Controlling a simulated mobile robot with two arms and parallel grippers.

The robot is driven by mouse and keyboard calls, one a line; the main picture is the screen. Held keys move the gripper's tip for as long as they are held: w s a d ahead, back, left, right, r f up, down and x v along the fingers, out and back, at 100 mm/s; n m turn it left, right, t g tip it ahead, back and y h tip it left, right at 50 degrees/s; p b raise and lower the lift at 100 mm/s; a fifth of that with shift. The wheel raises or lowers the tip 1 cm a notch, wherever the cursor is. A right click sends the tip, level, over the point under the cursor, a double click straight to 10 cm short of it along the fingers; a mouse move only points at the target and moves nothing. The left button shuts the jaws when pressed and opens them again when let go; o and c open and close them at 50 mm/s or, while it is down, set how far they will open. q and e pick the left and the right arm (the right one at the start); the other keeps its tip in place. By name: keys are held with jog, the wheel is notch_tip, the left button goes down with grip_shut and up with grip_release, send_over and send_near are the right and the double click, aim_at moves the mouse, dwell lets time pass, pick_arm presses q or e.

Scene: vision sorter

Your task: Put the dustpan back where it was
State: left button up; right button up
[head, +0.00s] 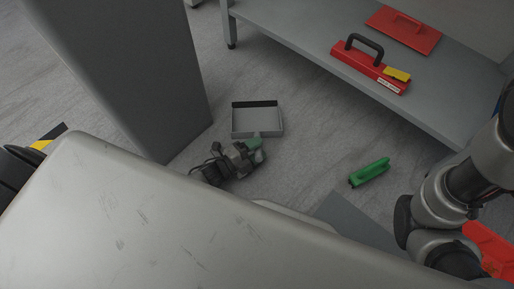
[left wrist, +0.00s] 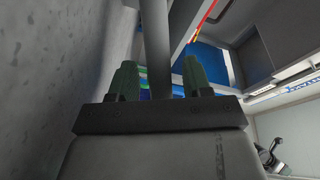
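The dustpan appears to be the shallow grey tray (head: 270,127) with a dark back edge. In the head view it is just beyond my left gripper (head: 257,146). I cannot tell whether they touch, or whether the tray is on the floor or above it. In the left wrist view, the green fingers of my left gripper (left wrist: 158,78) stand apart, with gaps on both sides of a dark grey bar (left wrist: 158,45). I cannot tell whether this bar is a handle or a post behind. My right arm shows at the right, but its gripper is out of view.
A green brush-like object (head: 370,172) lies on the floor. A grey low shelf (head: 310,38) holds a red tool with a black handle (head: 368,70) and a red flat piece (head: 403,30). A grey pillar (head: 130,70) stands at left. Floor between tray and shelf is clear.

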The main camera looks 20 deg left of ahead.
pick_arm(q)
jog(key=shift+r, duration=0.3)
jog(key=p+v, duration=0.4)
jog(key=v, duration=0.6)
jog(key=shift+s+a+p, duration=0.25)
jog(key=shift+p, duration=0.15)
jog(key=shift+s+a+f, duration=0.1)
jog(key=shift+s+a, duration=0.3)
jog(key=shift+s, duration=0.15)
